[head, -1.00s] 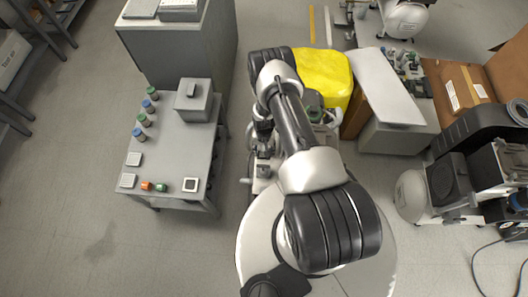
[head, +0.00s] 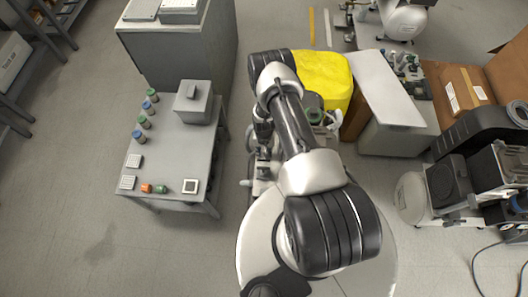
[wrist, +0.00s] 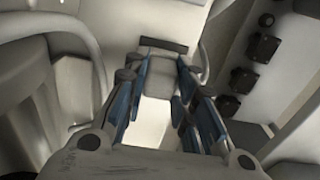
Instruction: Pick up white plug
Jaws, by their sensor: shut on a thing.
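In the wrist view, my gripper (wrist: 160,78) has its blue-padded fingers closed in around a small pale block, which I take to be the white plug (wrist: 158,86). The fingers hide its sides, and its lower end cannot be made out. A dark bar lies just beyond the fingertips. In the head view, my arm reaches away from the base and its wrist points down between the grey table and the yellow-covered thing. The fingers and the plug are too small and covered to make out there.
A grey table (head: 172,165) with small coloured cylinders stands left of my arm. A yellow cover (head: 322,75) and a grey cabinet (head: 395,135) stand to the right. In the wrist view, a curved pale tube (wrist: 85,55) is at left and dark fittings (wrist: 243,80) line the right.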

